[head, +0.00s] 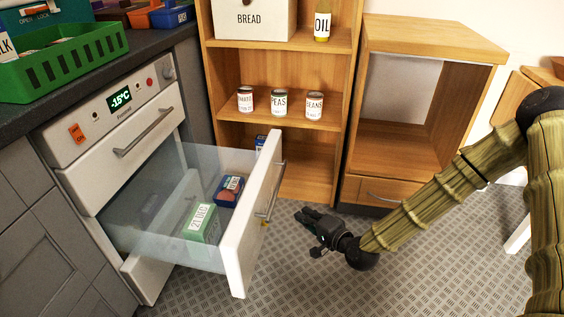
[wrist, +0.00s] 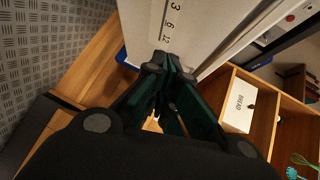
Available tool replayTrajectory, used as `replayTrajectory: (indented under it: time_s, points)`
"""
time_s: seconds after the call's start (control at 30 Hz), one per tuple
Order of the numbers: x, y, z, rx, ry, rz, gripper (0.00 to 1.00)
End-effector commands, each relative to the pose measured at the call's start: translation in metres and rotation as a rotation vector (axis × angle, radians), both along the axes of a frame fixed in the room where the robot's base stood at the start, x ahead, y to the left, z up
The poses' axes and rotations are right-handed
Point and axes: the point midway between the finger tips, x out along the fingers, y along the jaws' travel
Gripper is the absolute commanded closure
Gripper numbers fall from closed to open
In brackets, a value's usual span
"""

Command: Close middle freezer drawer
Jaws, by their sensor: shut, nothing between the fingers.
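The middle freezer drawer (head: 262,220) is pulled out of the white freezer in the head view, with clear side walls and a white front with a bar handle (head: 274,190). Boxes lie in it, among them a green one (head: 201,224) and a blue one (head: 229,190). My gripper (head: 303,215) is to the right of the drawer front, apart from it in the head view, with its fingers shut and empty. In the wrist view the shut fingers (wrist: 172,62) point at a white panel marked with numbers (wrist: 172,18), likely part of the drawer front.
The upper drawer (head: 140,140) is shut, below a control panel reading -15°C. A wooden shelf (head: 275,127) with cans stands behind, and a wooden cabinet (head: 385,190) stands right of it. Grey floor (head: 330,280) is clear in front. A green crate (head: 65,67) sits on the counter.

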Motion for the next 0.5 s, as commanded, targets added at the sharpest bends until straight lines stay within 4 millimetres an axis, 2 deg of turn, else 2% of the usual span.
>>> replayTrajectory:
  time_s: [0.03, 0.1, 0.2, 0.33, 0.5]
  points:
    - [0.015, -0.007, 0.023, 0.05, -0.038, -0.021, 1.0]
    - [0.03, -0.014, 0.047, 0.113, -0.082, -0.04, 1.0]
    - [0.044, -0.022, 0.073, 0.176, -0.126, -0.056, 1.0]
    - [0.052, -0.026, 0.088, 0.214, -0.154, -0.063, 1.0]
    - [0.063, -0.021, 0.089, 0.218, -0.158, -0.061, 1.0]
